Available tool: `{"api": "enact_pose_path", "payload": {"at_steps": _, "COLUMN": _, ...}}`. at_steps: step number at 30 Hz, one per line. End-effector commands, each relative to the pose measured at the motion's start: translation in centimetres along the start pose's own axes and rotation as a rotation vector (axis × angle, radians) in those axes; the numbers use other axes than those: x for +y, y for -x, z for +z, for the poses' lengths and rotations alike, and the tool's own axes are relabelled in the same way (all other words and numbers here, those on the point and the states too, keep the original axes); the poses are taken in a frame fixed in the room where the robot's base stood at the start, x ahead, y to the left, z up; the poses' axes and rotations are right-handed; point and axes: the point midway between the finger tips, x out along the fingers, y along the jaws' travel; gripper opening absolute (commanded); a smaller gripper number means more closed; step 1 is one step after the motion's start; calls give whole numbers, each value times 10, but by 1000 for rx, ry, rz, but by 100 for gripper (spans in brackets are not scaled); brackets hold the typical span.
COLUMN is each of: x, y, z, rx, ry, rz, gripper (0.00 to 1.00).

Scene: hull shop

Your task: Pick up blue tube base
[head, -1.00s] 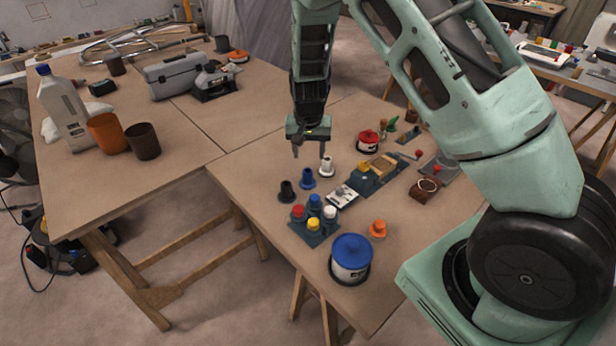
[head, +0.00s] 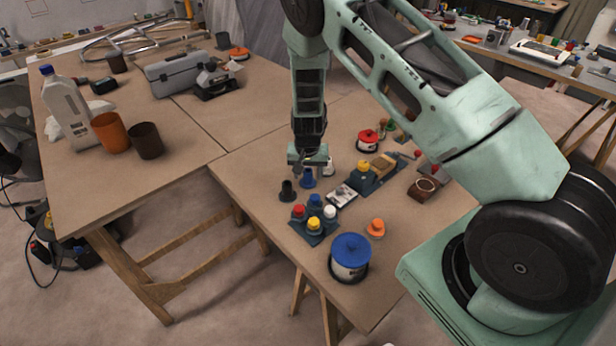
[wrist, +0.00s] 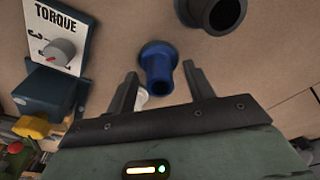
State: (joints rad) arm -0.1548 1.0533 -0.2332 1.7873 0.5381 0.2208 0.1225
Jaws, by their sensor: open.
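The blue tube base (head: 308,181) stands upright on the near table, between the black tube base (head: 287,191) and the white tube base (head: 329,168). My gripper (head: 308,172) is pointed down just above the blue tube base and partly covers it and the white one. In the wrist view the blue tube base (wrist: 158,66) lies in line with the gap between my open fingers (wrist: 162,88), with space on both sides. I see no contact. The black tube base (wrist: 222,12) is at the top, and a bit of the white one (wrist: 142,99) shows by the left finger.
A block with coloured caps (head: 314,226) stands in front, with a blue-lidded tub (head: 350,257) nearer. The torque card (head: 341,196) lies right of the blue base, by a dark blue fixture (head: 366,184). Clear table lies to the left.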

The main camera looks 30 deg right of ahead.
Motion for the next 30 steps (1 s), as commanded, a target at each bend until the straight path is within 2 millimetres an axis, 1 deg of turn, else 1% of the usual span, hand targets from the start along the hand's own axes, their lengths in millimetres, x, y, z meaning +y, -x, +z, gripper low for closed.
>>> {"api": "enact_pose_path", "payload": {"at_steps": 1, "x": 0, "y": 0, "z": 0, "rx": 0, "ry": 0, "rz": 0, "gripper": 53}}
{"api": "enact_pose_path", "payload": {"at_steps": 2, "x": 0, "y": 0, "z": 0, "rx": 0, "ry": 0, "rz": 0, "gripper": 50}}
{"api": "enact_pose_path", "payload": {"at_steps": 3, "x": 0, "y": 0, "z": 0, "rx": 0, "ry": 0, "rz": 0, "gripper": 39}}
{"api": "enact_pose_path", "payload": {"at_steps": 5, "x": 0, "y": 0, "z": 0, "rx": 0, "ry": 0, "rz": 0, "gripper": 22}}
{"api": "enact_pose_path", "payload": {"at_steps": 6, "x": 0, "y": 0, "z": 0, "rx": 0, "ry": 0, "rz": 0, "gripper": 11}}
{"api": "enact_pose_path", "payload": {"at_steps": 7, "x": 0, "y": 0, "z": 0, "rx": 0, "ry": 0, "rz": 0, "gripper": 3}}
{"api": "enact_pose_path", "payload": {"at_steps": 15, "x": 0, "y": 1, "z": 0, "rx": 0, "ry": 0, "rz": 0, "gripper": 3}}
{"api": "enact_pose_path", "payload": {"at_steps": 19, "x": -1, "y": 9, "z": -2, "rx": 2, "ry": 1, "rz": -1, "gripper": 3}}
{"api": "enact_pose_path", "payload": {"at_steps": 23, "x": -1, "y": 30, "z": -5, "rx": 3, "ry": 1, "rz": -3, "gripper": 3}}
{"api": "enact_pose_path", "payload": {"at_steps": 30, "x": -1, "y": 76, "z": -12, "rx": 3, "ry": 1, "rz": -3, "gripper": 3}}
